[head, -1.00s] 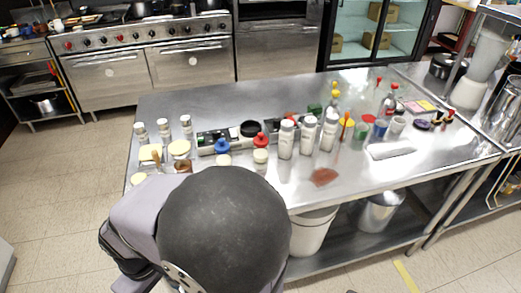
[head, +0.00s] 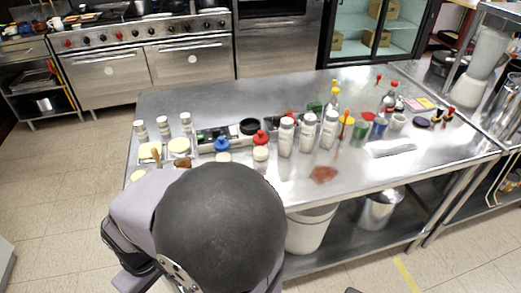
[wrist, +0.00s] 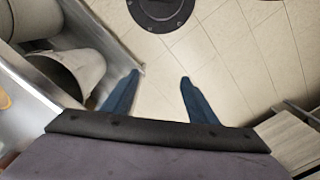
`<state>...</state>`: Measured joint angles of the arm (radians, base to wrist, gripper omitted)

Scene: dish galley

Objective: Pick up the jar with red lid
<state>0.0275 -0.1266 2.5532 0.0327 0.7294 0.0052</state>
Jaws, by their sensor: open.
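The jar with red lid (head: 261,138) stands upright among other containers near the front edge of the steel table (head: 270,187) in the head view. Its red top shows above a pale body. A similar blue-lidded jar (head: 222,144) stands to its left, partly hidden at the bottom by my arm. My gripper (wrist: 159,76) shows only in the wrist view. Its two blue fingers are apart with nothing between them, above the tiled floor. The jar is not in the wrist view. My arm hides the gripper in the head view.
White-capped shakers (head: 286,137) stand just right of the jar. A condiment tray (head: 206,145) lies behind, to its left. A reddish patch (head: 323,174) lies at the front. Under the table are a white bucket (head: 309,231) and a metal pot (head: 379,209). The table's back left is clear.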

